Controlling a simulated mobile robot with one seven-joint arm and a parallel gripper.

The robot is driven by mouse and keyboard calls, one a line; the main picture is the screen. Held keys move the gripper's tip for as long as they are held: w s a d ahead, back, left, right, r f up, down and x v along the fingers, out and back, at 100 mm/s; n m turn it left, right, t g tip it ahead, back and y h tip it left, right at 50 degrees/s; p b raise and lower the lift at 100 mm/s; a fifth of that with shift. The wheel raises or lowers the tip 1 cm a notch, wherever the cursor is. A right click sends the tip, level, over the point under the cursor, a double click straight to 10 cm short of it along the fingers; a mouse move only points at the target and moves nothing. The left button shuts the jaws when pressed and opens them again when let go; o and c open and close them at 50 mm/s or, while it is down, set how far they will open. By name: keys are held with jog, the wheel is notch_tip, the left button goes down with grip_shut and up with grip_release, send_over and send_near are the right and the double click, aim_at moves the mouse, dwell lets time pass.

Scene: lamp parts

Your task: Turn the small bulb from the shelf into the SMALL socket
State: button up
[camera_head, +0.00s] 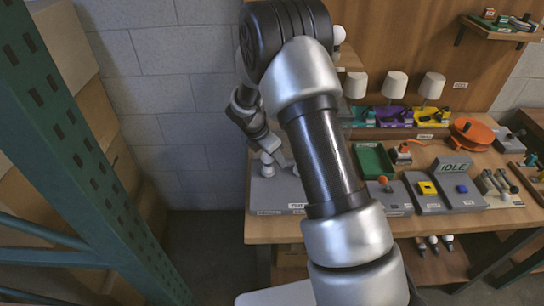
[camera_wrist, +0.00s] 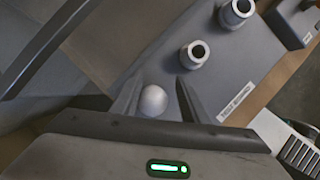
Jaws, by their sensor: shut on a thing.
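My gripper (camera_wrist: 158,82) is shut on a pale round bulb (camera_wrist: 153,101), which sits between the two fingers in the wrist view. Only its rounded top shows; its base is hidden. Two grey cup-like sockets with dark openings stand on a grey board: a nearer socket (camera_wrist: 193,53) just beyond my fingertips and a farther socket (camera_wrist: 234,12) at the top. The bulb is apart from both openings in the picture. I cannot tell which socket is the small one. In the head view my gripper (camera_head: 281,157) is over the grey board (camera_head: 275,198) at the bench's left end, mostly behind my arm.
A label (camera_wrist: 236,103) lies along the board's edge. Right of my arm the bench (camera_head: 420,228) holds a green tray (camera_head: 372,161), a box marked IDLE (camera_head: 454,166), button boxes and an orange round thing (camera_head: 474,131). White lamps (camera_head: 396,85) stand behind. A green post (camera_head: 80,140) rises at left.

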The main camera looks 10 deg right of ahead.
jog(key=shift+s+d+f+m+g, duration=0.3)
jog(key=shift+s+d+m, duration=0.15)
jog(key=shift+s, duration=0.1)
jog(key=shift+c, duration=0.2)
jog(key=o, duration=1)
jog(key=shift+s+r, duration=0.1)
jog(key=shift+r, duration=0.1)
jog(key=shift+c, duration=0.2)
jog(key=shift+a, duration=0.25)
jog(key=shift+w+a+r, duration=0.2)
jog(key=shift+a+r, duration=0.05)
jog(key=shift+r, duration=0.3)
jog(key=s+v, duration=0.1)
jog(key=v, duration=1.5)
jog(key=s+d+r+m+t+y, duration=0.1)
jog(key=s+d+r+m, duration=0.2)
jog(key=s+r+m, duration=0.75)
jog(key=s+r+m+t+y, duration=0.1)
jog(key=s+r+m, duration=0.1)
jog(key=s+m, duration=0.3)
jog(key=s+r+m+t+y, duration=0.2)
jog(key=s+m, duration=0.4)
jog(key=s, duration=0.6)
jog(key=shift+s+d+r+m+p, duration=0.3)
jog(key=shift+s+r+p, duration=0.05)
jog(key=shift+r+p, duration=0.1)
